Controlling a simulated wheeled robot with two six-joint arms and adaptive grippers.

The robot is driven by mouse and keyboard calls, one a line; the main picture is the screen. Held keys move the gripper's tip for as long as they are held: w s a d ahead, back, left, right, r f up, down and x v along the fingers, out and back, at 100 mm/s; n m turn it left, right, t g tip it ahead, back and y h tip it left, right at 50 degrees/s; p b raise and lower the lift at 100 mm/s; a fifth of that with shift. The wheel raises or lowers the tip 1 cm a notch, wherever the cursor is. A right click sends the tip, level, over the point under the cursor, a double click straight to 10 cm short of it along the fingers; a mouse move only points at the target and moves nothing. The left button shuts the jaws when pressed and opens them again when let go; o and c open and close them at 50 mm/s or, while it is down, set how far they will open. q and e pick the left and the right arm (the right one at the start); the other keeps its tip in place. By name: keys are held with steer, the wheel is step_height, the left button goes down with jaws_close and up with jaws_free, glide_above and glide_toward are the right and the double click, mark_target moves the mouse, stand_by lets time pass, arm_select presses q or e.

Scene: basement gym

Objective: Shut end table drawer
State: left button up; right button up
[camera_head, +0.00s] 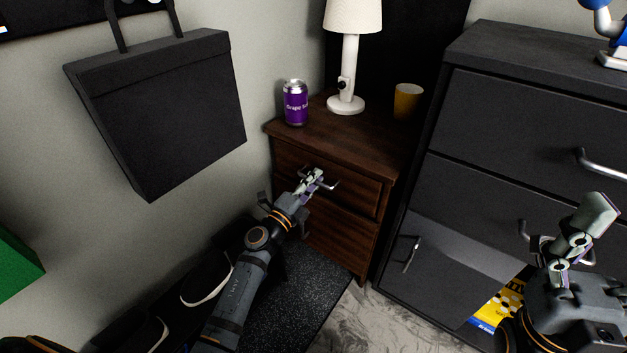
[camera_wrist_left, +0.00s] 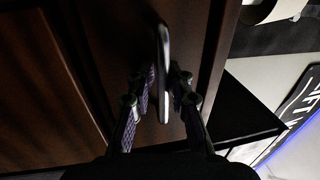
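The dark brown end table (camera_head: 383,155) stands in the corner with two drawers, one above the other. The upper drawer (camera_head: 352,190) carries a metal handle (camera_head: 333,186). Any gap behind its front is too small to tell. My left gripper (camera_head: 312,180) is at that handle. In the left wrist view the handle (camera_wrist_left: 164,75) runs between the two fingers of my left gripper (camera_wrist_left: 162,82), which are closed in on it from both sides. My right gripper (camera_head: 583,228) is in front of the dark dresser, away from the end table; its finger gap is unclear.
Shoes (camera_head: 205,283) lie at lower left.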

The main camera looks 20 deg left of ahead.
arm_select(q)
steer(key=shift+r, duration=0.1)
steer(key=v, duration=1.2)
